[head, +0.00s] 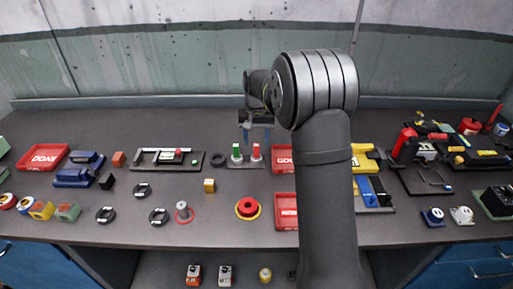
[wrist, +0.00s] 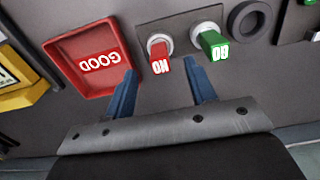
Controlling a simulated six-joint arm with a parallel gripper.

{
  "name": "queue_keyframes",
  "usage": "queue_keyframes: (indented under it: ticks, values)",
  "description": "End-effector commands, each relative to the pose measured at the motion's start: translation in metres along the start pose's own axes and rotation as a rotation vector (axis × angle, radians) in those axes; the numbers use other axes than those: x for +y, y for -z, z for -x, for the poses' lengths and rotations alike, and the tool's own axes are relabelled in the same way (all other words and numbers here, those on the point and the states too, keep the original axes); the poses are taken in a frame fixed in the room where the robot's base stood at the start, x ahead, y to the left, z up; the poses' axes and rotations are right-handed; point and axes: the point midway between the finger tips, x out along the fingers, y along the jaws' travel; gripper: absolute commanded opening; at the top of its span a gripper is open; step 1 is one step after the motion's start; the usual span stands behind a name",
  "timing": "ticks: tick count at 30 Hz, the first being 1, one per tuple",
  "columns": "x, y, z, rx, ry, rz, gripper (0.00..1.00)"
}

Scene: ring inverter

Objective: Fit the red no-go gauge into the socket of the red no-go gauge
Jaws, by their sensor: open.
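The red no-go gauge (head: 255,152) stands upright on the right side of a small holder (head: 245,166), beside the green go gauge (head: 237,152). In the wrist view the red gauge (wrist: 162,65) has a pale round socket (wrist: 158,40) at its base, and the green gauge (wrist: 212,45) has another. I cannot tell how deep the red gauge sits. My gripper (head: 256,134) is above the gauges, pointing down. In the wrist view my gripper (wrist: 159,68) is open and empty, with the red gauge's top between the two blue fingertips in the picture; no contact is visible.
A red GOOD tray (wrist: 92,64) is close beside the gauges; in the head view it (head: 281,158) is partly behind my arm. A dark ring (head: 218,160) lies to the left. A red stop button (head: 248,207) is in front.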

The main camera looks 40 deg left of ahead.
Motion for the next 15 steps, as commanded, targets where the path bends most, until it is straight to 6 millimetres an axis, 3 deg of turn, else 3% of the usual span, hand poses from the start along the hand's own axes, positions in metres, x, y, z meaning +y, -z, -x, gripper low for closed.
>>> queue_keyframes:
  ticks: [6, 15]
  values:
    - [0.0, 0.0, 0.045, 0.003, 0.001, 0.0, 0.51]
    - [0.0, 0.0, 0.067, -0.001, 0.0, 0.0, 0.51]
